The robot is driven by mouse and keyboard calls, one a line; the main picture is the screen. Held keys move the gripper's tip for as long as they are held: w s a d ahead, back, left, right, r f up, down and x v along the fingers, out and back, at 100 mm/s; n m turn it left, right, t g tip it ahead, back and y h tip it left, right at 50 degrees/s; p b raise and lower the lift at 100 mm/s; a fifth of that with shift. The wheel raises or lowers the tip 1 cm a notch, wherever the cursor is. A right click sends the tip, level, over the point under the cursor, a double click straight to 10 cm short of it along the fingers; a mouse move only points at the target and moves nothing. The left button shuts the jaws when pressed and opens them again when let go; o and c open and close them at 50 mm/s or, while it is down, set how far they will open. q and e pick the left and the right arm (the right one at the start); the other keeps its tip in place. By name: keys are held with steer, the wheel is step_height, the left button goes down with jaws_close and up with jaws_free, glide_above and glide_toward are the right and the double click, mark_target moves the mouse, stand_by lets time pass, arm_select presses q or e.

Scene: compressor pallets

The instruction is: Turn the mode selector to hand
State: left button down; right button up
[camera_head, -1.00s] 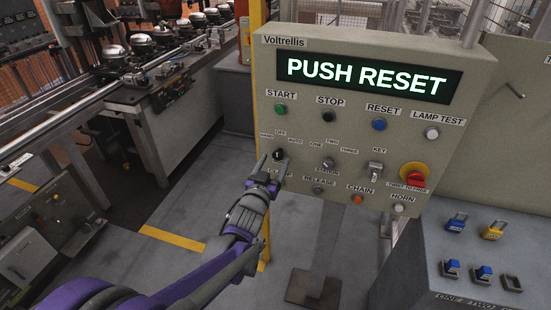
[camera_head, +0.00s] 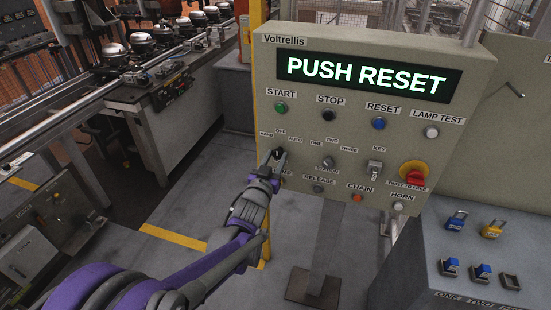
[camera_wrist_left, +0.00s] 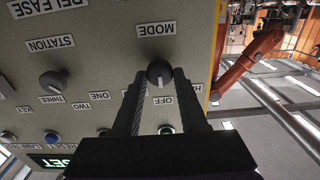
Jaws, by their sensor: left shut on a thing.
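The mode selector (camera_wrist_left: 159,70) is a small black knob with a white mark on the grey panel. In the left wrist view, which shows the panel upside down, the mark points toward the OFF label (camera_wrist_left: 165,100). The HAND label (camera_head: 266,134) is left of OFF in the head view and AUTO is right. My left gripper (camera_head: 277,158) is at the knob, with one finger on each side; it also shows in the left wrist view (camera_wrist_left: 159,77). It is shut on the knob, partly hiding it in the head view. My right gripper is out of view.
The panel's display (camera_head: 366,77) reads PUSH RESET. The station selector (camera_head: 327,163) and key switch (camera_head: 374,168) are to the right. A red emergency stop (camera_head: 414,177) stands out on a yellow base. Start (camera_head: 281,108) and other buttons lie above.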

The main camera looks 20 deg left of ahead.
arm_select(q)
steer(key=n+b, duration=0.2)
steer(key=n, duration=0.1)
steer(key=shift+f+n, duration=0.1)
steer(key=shift+n, duration=0.3)
steer(key=shift+a+n+b, duration=0.15)
steer(key=shift+n+b, duration=1)
steer(key=shift+n, duration=1.35)
steer(key=shift+c, duration=2.3)
jaws_free()
steer(key=shift+s, duration=0.1)
